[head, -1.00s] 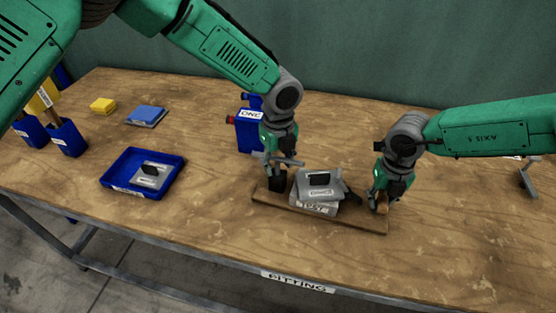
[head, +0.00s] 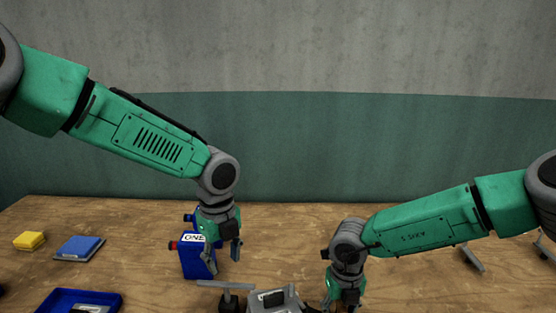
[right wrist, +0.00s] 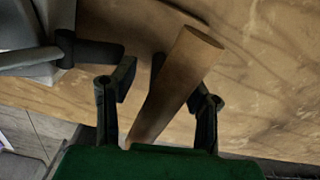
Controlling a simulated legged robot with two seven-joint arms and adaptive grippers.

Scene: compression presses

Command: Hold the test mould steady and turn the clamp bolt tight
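The test mould (head: 273,299) is a grey block at the bottom edge of the head view, its lower part cut off. The clamp bolt (head: 228,287) stands upright just left of it, with a grey crossbar on top. My left gripper (head: 224,257) hangs above the bolt, fingers spread, empty and apart from the crossbar. My right gripper (head: 343,300) is low, right of the mould, partly cut off. In the right wrist view, a round wooden handle (right wrist: 178,80) lies between its spread fingers, with a gap on the left side. The mould's dark handle (right wrist: 92,51) is left of these fingers.
A blue tray (head: 60,298), a blue slab (head: 78,248) and a yellow block (head: 30,240) are at the left. A grey metal piece (head: 470,259) lies at the right. The back middle is clear.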

